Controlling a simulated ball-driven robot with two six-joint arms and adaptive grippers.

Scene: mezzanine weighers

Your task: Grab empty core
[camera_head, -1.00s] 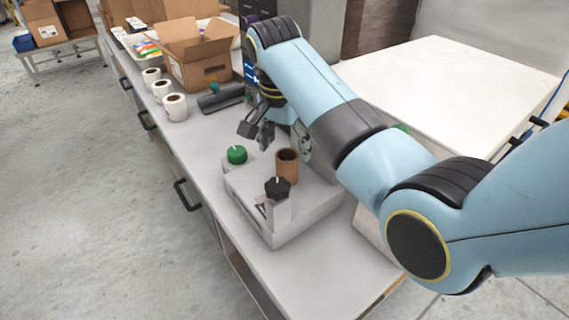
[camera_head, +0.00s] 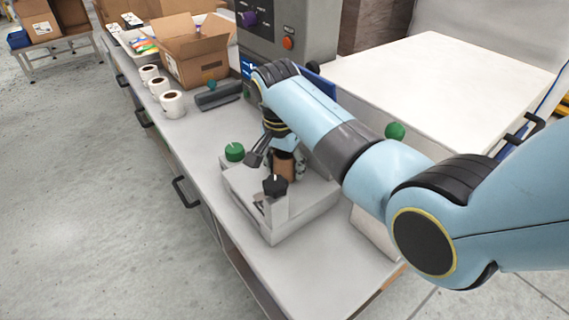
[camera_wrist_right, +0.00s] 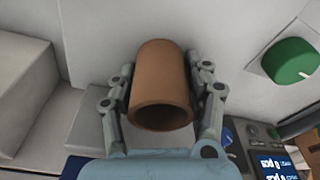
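The empty core, a brown hollow tube (camera_head: 283,168), stands upright on the pale grey weighing device (camera_head: 268,226) on the bench. The right wrist view shows the core (camera_wrist_right: 160,85) between my right gripper's fingers, its open end towards me. My right gripper (camera_head: 277,160) has come down around the core. Its fingers (camera_wrist_right: 161,66) lie along both sides, very close to the wall, with what looks like a slim gap; contact is not clear. My left gripper is not in view.
Several white rolls (camera_head: 173,104) and an open cardboard box (camera_head: 192,58) are farther back. A grey control cabinet (camera_head: 270,40) rises behind my arm.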

